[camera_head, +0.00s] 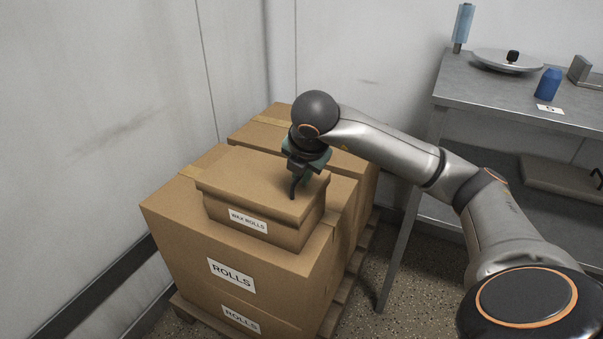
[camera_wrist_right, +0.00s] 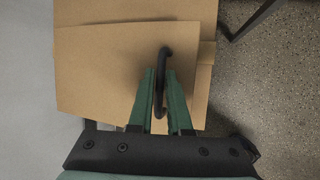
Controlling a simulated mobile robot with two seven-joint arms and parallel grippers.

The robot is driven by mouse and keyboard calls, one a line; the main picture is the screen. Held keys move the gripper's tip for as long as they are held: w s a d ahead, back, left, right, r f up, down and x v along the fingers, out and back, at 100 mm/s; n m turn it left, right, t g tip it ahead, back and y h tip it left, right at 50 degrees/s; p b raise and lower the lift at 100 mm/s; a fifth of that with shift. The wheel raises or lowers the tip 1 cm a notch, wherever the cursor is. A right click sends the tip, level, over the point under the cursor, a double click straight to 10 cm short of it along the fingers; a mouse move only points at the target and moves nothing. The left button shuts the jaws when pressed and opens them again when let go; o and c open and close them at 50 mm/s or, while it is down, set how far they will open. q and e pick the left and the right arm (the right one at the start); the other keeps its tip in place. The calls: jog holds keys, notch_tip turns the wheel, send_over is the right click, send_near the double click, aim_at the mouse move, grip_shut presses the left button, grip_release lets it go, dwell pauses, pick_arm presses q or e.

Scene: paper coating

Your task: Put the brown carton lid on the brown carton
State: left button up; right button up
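The brown carton (camera_head: 262,232), labelled WAX ROLLS, stands on a larger brown ROLLS carton. The brown carton lid (camera_head: 250,180) lies flat over its top, with its rim slightly past the walls; any small gap underneath is hard to see. In the right wrist view, the lid (camera_wrist_right: 105,70) fills the middle and has a black handle (camera_wrist_right: 164,52). My right gripper (camera_head: 296,180) is above the lid's right part. Its green fingers (camera_wrist_right: 161,72) stand on both sides of the handle and look shut on it. My left gripper is not in view.
The ROLLS cartons (camera_head: 180,225) stack on a wooden pallet (camera_head: 190,308) against the walls, with another brown carton (camera_head: 262,135) behind. A metal table (camera_head: 460,95) at the right holds a round lid (camera_head: 490,58), a blue bottle (camera_head: 548,83) and a light-blue roll (camera_head: 463,24).

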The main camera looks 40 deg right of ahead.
jog(key=o, duration=0.4)
jog(key=shift+s, duration=0.1)
jog(key=p+v, duration=0.5)
jog(key=v, duration=0.7)
jog(key=shift+a+r, duration=0.15)
jog(key=shift+r, duration=0.2)
